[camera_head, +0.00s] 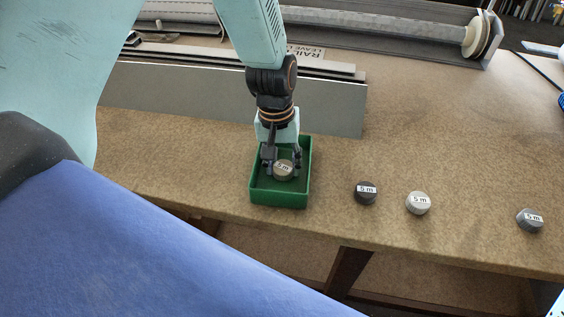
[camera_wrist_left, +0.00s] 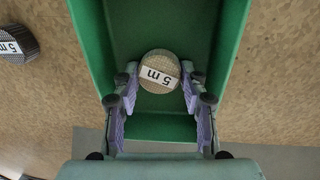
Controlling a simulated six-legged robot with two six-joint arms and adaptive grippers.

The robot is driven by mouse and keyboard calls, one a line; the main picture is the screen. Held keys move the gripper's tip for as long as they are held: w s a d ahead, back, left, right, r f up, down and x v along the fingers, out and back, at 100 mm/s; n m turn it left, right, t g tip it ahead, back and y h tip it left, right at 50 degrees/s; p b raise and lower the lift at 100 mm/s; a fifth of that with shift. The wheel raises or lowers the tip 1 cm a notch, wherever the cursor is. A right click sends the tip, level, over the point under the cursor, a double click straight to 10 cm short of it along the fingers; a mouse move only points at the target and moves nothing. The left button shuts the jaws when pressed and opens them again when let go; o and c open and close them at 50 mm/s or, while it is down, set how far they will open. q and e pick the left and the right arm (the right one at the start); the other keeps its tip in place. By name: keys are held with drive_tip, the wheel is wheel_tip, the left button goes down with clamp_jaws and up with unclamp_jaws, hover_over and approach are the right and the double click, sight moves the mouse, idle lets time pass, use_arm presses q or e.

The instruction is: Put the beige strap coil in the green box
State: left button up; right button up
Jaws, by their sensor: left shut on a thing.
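The beige strap coil (camera_head: 283,170) has a white "5 m" label and sits between the fingers of my left gripper (camera_head: 282,163). The gripper is shut on it, inside the outline of the green box (camera_head: 280,198). In the left wrist view, the coil (camera_wrist_left: 159,72) is held between both fingertips of my left gripper (camera_wrist_left: 158,85), with the walls of the green box (camera_wrist_left: 228,50) around it. I cannot tell whether the coil touches the box floor. My right gripper is not in view.
A black coil (camera_head: 366,193), a light grey coil (camera_head: 418,203) and a dark grey coil (camera_head: 530,220) stand right of the box, near the table's front edge. Long grey shutter profiles (camera_head: 220,100) lie behind the box. The table (camera_head: 430,140) is clear at right centre.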

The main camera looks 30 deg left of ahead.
sight(279, 166)
use_arm(q)
drive_tip(key=shift+d, duration=0.2)
drive_tip(key=o, duration=0.8)
drive_tip(key=shift+f, duration=0.1)
drive_tip(key=shift+o, duration=0.8)
drive_tip(key=shift+s+a, duration=0.1)
drive_tip(key=shift+o, duration=0.2)
drive_tip(key=shift+a, duration=0.35)
drive_tip(key=shift+d, duration=0.2)
drive_tip(key=shift+d+r, duration=0.15)
drive_tip(key=shift+r, duration=0.25)
wheel_tip(279, 166, up, 12)
drive_tip(key=a+p, duration=0.1)
drive_tip(key=shift+a+f, duration=0.2)
drive_tip(key=shift+f, duration=0.05)
